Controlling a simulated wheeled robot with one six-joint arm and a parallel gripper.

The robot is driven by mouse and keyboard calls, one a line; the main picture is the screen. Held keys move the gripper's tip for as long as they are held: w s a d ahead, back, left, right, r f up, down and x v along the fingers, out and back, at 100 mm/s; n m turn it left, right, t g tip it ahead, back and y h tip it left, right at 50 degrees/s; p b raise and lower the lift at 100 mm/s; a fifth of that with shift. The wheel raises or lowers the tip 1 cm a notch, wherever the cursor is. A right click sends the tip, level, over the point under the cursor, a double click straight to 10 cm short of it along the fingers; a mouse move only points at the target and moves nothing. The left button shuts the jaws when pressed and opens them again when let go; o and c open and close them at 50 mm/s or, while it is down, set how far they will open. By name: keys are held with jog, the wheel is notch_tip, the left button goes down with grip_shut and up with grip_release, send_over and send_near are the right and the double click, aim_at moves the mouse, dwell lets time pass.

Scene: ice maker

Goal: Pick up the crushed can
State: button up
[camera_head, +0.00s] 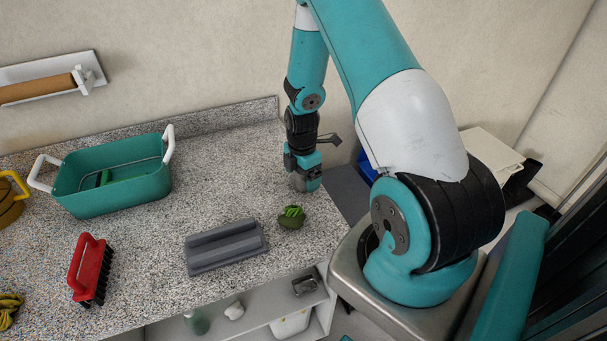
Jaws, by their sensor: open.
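A small crumpled green object (291,217) lies on the speckled counter near its right end. It looks like the crushed can, though it is too small to be sure. My gripper (305,184) points down over the counter's right end, just behind the green object in the picture. It is open, with nothing seen between its fingers. The fingertips are small and dark, and the gap between them is hard to see. The gripper appears apart from the green object.
A grey block (226,246) lies left of the green object. A red brush (88,268) and a teal basket with white handles (112,197) stand further left. The counter (225,190) is clear between basket and gripper. A wall is behind.

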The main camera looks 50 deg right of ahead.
jog(key=c, duration=1)
jog(key=shift+r, duration=0.1)
